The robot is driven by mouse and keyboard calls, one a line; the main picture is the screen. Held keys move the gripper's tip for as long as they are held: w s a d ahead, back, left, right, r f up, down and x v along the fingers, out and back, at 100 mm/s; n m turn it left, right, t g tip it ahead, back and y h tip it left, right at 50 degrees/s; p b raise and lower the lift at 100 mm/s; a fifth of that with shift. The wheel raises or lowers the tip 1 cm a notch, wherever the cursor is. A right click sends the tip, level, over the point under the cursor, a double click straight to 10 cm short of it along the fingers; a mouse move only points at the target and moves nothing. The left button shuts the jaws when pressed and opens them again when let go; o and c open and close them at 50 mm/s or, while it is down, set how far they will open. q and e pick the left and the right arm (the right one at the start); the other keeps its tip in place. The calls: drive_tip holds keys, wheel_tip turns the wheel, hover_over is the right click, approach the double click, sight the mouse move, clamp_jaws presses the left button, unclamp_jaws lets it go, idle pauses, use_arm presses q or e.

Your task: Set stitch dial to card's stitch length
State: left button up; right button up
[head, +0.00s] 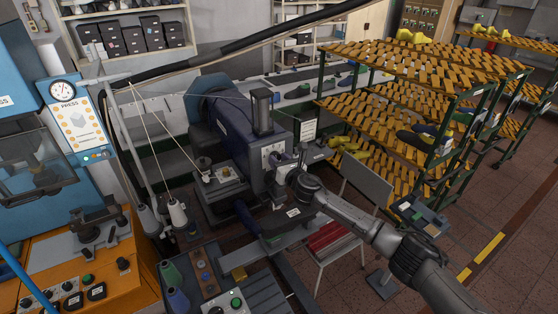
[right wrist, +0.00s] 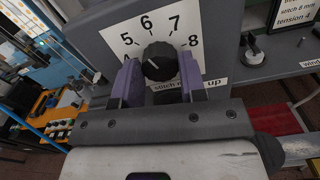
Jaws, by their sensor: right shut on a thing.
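In the head view my right gripper (head: 284,160) reaches the machine front (head: 258,130). My left gripper is not in view.
Another dark knob (right wrist: 250,52) sits right of the stitch dial. Thread cones (head: 177,213) stand left of the machine. An orange control bench (head: 60,255) is at the left. Slatted racks (head: 400,62) with shoe lasts stand at the right, with open floor (head: 510,240) in front.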

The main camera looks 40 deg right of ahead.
drive_tip(key=m, duration=1.9)
drive_tip(key=shift+p, duration=0.4)
drive_tip(key=shift+m, duration=0.4)
drive_tip(key=o, duration=0.9)
drive_tip(key=shift+s+a+b, duration=0.3)
drive_tip(key=shift+s+b, duration=0.2)
drive_tip(key=shift+s, duration=1.8)
drive_tip(key=shift+s+a+b, duration=0.3)
drive_tip(key=shift+s+b, duration=0.25)
drive_tip(key=shift+s, duration=1.7)
drive_tip(key=shift+s+a+b, duration=0.3)
drive_tip(key=shift+s+b, duration=0.2)
drive_tip(key=shift+s, duration=1.8)
